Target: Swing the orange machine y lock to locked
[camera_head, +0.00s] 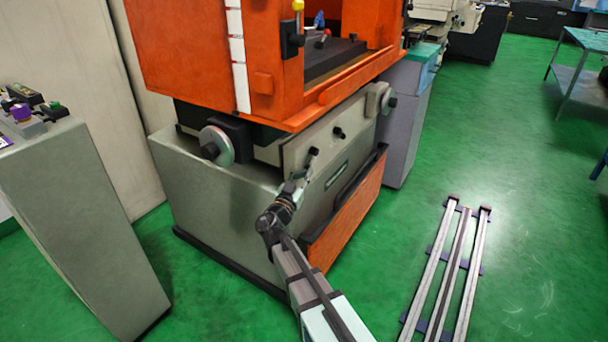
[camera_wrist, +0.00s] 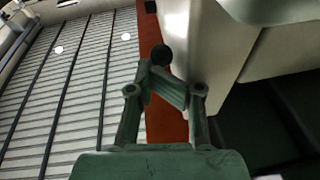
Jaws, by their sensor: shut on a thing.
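The orange machine (camera_head: 215,65) stands on a grey base with a pale front panel (camera_head: 325,150). On this panel are two small black-ended levers, one at the left (camera_head: 312,153) and one further right (camera_head: 339,132). My gripper (camera_head: 302,174) is at the left lever, which I take to be the y lock. In the wrist view my gripper (camera_wrist: 166,88) has its fingers drawn together, just below a round black knob (camera_wrist: 161,55). It is shut on the lock lever. The fingers hide most of the lever, so its exact angle cannot be told.
A handwheel (camera_head: 217,146) sticks out left of the levers, and another (camera_head: 379,100) at the right corner. An orange panel (camera_head: 345,212) juts out below. A grey console (camera_head: 85,230) stands at the left. Rails (camera_head: 445,270) lie on the green floor, with free floor between.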

